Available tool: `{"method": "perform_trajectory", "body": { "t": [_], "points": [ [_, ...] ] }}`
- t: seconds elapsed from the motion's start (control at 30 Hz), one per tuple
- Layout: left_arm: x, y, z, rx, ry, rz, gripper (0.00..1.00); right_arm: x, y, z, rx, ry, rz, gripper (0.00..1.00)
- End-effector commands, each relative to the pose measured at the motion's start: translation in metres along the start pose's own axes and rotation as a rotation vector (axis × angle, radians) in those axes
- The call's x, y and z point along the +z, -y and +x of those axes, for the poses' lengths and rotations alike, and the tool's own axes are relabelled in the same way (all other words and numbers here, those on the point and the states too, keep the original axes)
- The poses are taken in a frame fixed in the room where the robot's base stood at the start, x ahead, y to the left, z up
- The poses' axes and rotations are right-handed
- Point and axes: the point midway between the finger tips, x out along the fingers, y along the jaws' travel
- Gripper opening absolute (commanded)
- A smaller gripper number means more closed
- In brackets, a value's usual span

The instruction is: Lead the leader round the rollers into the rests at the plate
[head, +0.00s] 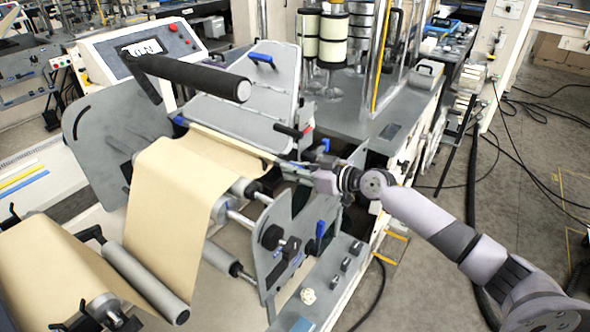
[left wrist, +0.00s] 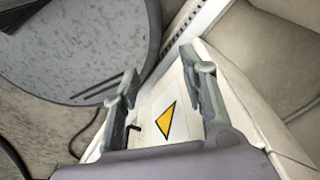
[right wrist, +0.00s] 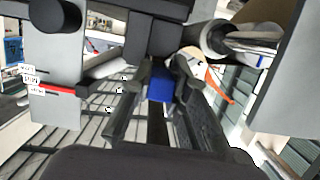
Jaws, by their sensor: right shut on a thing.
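The brown kraft leader (head: 178,190) comes from the large roll (head: 45,270) at lower left. It runs up past the grey lower roller (head: 145,283) and over the upper roller (head: 243,187) to the plate (head: 240,118). Its leading edge lies along the plate's near edge. My right gripper (head: 298,170) is shut at the right end of that edge, beside the side frame. In the right wrist view, a blue block (right wrist: 160,86) shows between my fingers (right wrist: 158,105); the held part is mostly hidden. My left gripper (left wrist: 165,88) is open and empty, facing a white panel (left wrist: 160,110) with a yellow triangle.
A thick black bar (head: 190,75) crosses above the plate. Grey side frames (head: 115,125) flank the rollers, and the right one (head: 290,250) carries knobs and a blue lever. A control box (head: 145,50) stands behind. Open floor (head: 540,120) with cables lies at right.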

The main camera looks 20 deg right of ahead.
Motion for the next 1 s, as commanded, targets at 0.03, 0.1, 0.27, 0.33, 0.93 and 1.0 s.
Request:
{"method": "perform_trajectory", "body": {
  "t": [0.03, 0.1, 0.27, 0.33, 0.93, 1.0],
  "points": [
    [-0.001, 0.0, -0.006, 0.0, 0.0, 0.0, 0.39, -0.009, -0.001, -0.002, 0.001, -0.004, -0.002, 0.0],
    [-0.001, 0.001, -0.011, 0.0, 0.0, 0.0, 0.39, -0.018, -0.001, -0.004, 0.002, -0.004, -0.002, 0.0],
    [-0.002, 0.001, -0.022, -0.001, 0.0, -0.001, 0.39, -0.035, 0.0, -0.009, 0.0, -0.003, -0.002, 0.0],
    [-0.003, 0.001, -0.027, -0.001, 0.0, -0.001, 0.39, -0.042, 0.0, -0.011, 0.0, -0.003, -0.003, 0.0],
    [-0.003, 0.003, -0.036, -0.002, 0.0, -0.001, 0.39, -0.061, 0.0, -0.014, 0.001, -0.003, -0.001, 0.0],
    [-0.003, 0.003, -0.035, -0.002, 0.0, -0.001, 0.39, -0.06, 0.0, -0.01, 0.0, -0.004, 0.0, 0.0]
  ]
}}
